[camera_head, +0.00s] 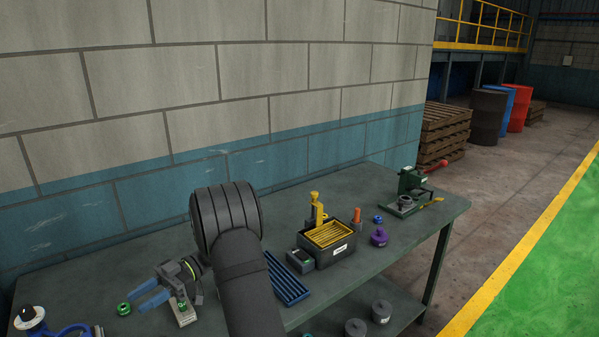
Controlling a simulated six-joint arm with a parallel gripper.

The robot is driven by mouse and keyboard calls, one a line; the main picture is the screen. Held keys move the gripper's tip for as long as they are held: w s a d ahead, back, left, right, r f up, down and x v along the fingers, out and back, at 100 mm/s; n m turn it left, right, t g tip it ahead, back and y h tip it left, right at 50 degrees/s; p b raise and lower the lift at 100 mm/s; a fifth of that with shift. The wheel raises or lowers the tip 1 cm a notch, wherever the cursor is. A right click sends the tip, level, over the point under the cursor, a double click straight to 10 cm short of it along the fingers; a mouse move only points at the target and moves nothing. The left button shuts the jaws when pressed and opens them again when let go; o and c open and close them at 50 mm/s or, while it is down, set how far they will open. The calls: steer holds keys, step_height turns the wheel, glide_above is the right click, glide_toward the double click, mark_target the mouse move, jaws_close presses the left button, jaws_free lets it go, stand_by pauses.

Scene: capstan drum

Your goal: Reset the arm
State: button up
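My gripper (137,301) is at the lower left, over the workbench (235,297). Its two blue fingers point left and stand apart, with nothing visible between them. A small green ring (124,309) lies on the bench just left of the fingertips; I see no contact. My dark arm rises in the middle foreground and hides part of the bench. A block with a pale label and a green top (184,314) is just below the gripper body.
A grey bin of yellow strips (328,249), a dark box (300,262) and a blue ribbed tray (287,281) stand right of my arm. A purple knob (379,237) and a green fixture (411,190) stand farther right. A block wall (250,90) closes the back.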

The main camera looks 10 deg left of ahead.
mark_target(86, 335)
steer(key=x, duration=1.3)
steer(key=shift+s+a, duration=0.1)
steer(key=shift+s, duration=0.1)
steer(key=shift+w, duration=0.1)
steer(key=v, duration=1.7)
steer(key=x, duration=1.7)
steer(key=shift+s+a+m+t+y, duration=0.1)
steer(key=shift+s+m+t+y, duration=0.75)
steer(key=shift+s+y, duration=0.35)
